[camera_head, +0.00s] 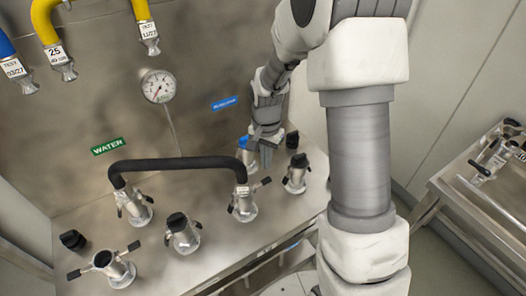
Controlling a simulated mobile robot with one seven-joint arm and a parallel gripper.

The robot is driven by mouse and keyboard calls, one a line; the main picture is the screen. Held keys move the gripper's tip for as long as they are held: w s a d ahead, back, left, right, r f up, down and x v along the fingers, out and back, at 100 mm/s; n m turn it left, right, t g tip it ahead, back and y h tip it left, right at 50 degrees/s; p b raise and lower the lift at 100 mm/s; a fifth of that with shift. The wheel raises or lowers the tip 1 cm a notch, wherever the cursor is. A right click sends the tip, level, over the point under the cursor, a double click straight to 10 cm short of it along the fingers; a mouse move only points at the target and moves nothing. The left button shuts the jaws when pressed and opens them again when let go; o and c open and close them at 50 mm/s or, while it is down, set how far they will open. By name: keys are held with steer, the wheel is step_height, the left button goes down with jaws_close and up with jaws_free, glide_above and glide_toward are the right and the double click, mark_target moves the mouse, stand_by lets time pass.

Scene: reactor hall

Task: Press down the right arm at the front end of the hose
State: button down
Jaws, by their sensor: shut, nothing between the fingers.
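A black hose (185,162) arches between two metal couplings on the steel bench. Its right end sits on a coupling (243,205) with side arms; the right arm (262,184) sticks out to the right and slightly up, with a dark tip. The hose's left end sits on another coupling (137,207) with arms. Which end is the front one is not clear from this view. My gripper (265,163) is shut and empty, pointing down, above and slightly right of the right end's arm. It appears apart from the arm, and partly hides a blue-capped fitting behind it.
Other fittings stand close by: a black-capped one (295,175) at right, one (182,235) in front, and an open one (112,265) at front left. A gauge (158,87) and hanging yellow hoses (45,22) are on the back wall. A metal side table (470,200) stands at far right.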

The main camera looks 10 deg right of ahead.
mark_target(266, 180)
steer(key=shift+f+b, duration=3)
steer(key=shift+f, duration=1.65)
steer(key=shift+s+a+f+b, duration=0.1)
steer(key=shift+a+f+b, duration=0.1)
steer(key=shift+f+b, duration=0.4)
steer(key=shift+a+f+b, duration=0.15)
steer(key=shift+f+b, duration=0.35)
steer(key=shift+f, duration=0.05)
steer(key=shift+r, duration=0.15)
steer(key=shift+w+d+r+p, duration=0.2)
steer(key=shift+d+r+p, duration=0.35)
steer(key=shift+r+p, duration=0.1)
steer(key=shift+r+p, duration=1.9)
steer(key=shift+r, duration=1)
